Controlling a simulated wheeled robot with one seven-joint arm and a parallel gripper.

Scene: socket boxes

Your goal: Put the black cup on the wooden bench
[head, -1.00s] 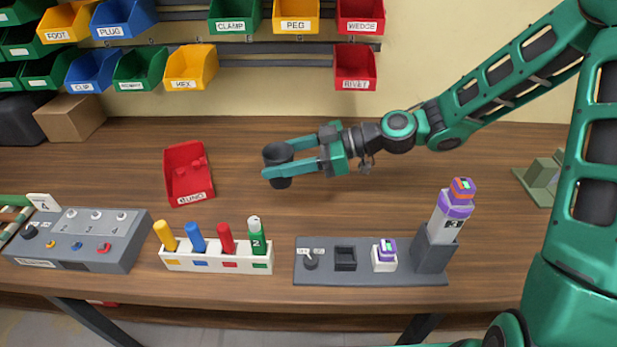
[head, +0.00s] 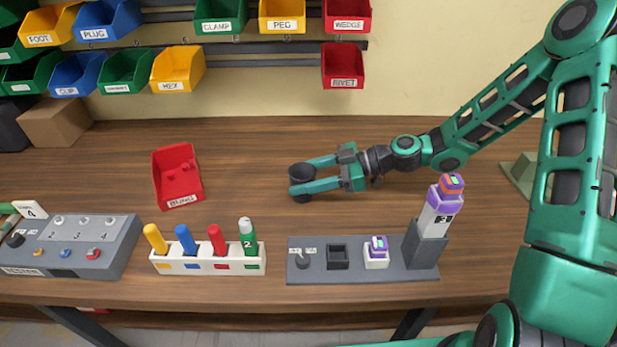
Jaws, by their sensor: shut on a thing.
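The black cup (head: 301,187) is between the fingertips of my gripper (head: 303,179), over the middle of the wooden bench (head: 245,180). The cup looks upright, with its dark opening facing up. My gripper is shut on it from the right, with one finger on the far side and one on the near side. The cup's base is at or very close to the bench top; I cannot tell whether it touches.
A red bin (head: 178,180) lies left of the cup. In front are a white rack (head: 207,262) with coloured pegs and a grey socket panel (head: 350,272). A grey button box (head: 75,248) stands at left. Bare bench surrounds the cup.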

